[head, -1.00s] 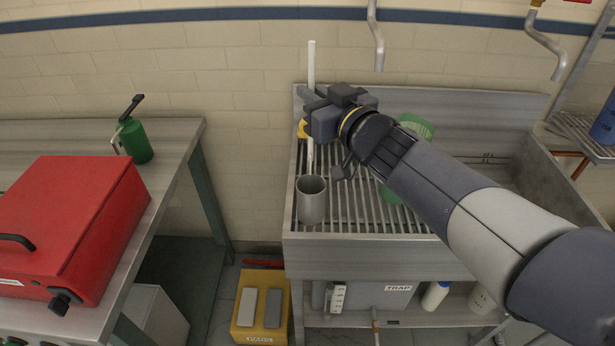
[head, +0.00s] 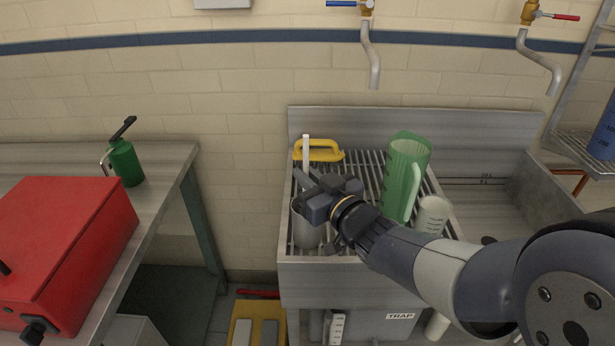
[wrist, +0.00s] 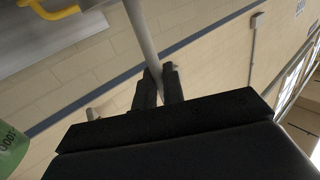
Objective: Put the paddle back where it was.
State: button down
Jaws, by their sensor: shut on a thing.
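The paddle (head: 306,152) shows as a white upright shaft rising above my gripper (head: 306,183) in the head view. My gripper is shut on the shaft, just above a grey cylindrical holder (head: 304,232) at the left of the slatted drainboard. The paddle's lower part is hidden behind my gripper and the holder's wall; it appears to be down in the holder, but I cannot see its end. In the wrist view the pale shaft (wrist: 140,32) runs between the two dark fingertips (wrist: 160,85).
The sink basin lies to the right. A red case (head: 65,245) and a green pump can (head: 127,163) are on the left bench.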

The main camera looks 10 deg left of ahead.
jog(key=shift+f, duration=0.1)
jog(key=c, duration=2)
grip_release()
jog(key=o, duration=0.5)
jog(key=v, duration=1.2)
